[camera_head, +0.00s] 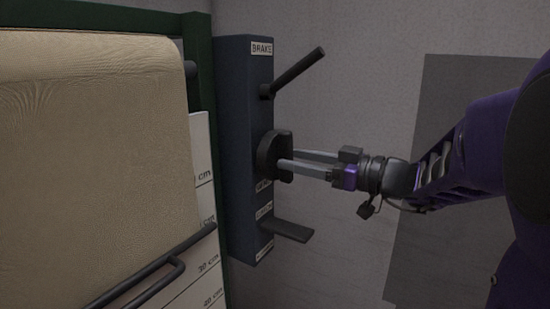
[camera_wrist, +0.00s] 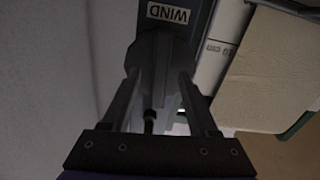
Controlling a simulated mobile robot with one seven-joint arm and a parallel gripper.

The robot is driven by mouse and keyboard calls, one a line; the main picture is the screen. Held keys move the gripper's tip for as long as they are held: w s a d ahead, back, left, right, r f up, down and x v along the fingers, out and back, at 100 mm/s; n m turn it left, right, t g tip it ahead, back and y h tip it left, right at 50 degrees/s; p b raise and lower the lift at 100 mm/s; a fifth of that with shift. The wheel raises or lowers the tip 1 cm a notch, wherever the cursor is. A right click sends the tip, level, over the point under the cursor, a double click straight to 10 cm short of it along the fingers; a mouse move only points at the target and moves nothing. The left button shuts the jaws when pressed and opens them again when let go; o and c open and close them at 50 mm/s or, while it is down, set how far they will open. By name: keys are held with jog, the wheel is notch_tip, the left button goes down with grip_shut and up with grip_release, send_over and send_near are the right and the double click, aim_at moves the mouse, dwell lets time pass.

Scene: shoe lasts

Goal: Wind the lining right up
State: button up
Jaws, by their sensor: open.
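The lining (camera_head: 95,150) is a tan, leather-like sheet hanging at the left of the head view. Its lower end is at a dark bar (camera_head: 150,268), in front of a white scale board (camera_head: 207,250) marked in cm; 30 cm and 40 cm show. A dark wind knob (camera_head: 270,157) sits on the blue-grey control box (camera_head: 240,100). In the wrist view the knob (camera_wrist: 158,65) is below the WIND label (camera_wrist: 168,13). My gripper (camera_head: 284,161) is open, with one finger on each side of the knob. I cannot tell whether the fingers touch it.
A brake lever (camera_head: 295,72) sticks out up and to the right above the knob. Another flat lever (camera_head: 288,231) sticks out below it; its label is too small to read. A green frame (camera_head: 203,60) borders the lining.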

jog(key=shift+w+a, duration=0.35)
jog(key=shift+a, duration=0.2)
dwell(0.5)
jog(key=shift+s+d, duration=0.15)
jog(key=shift+d, duration=0.1)
jog(key=shift+c, duration=0.3)
grip_shut()
dwell(0.8)
dwell(0.5)
jog(key=shift+m, duration=1.8)
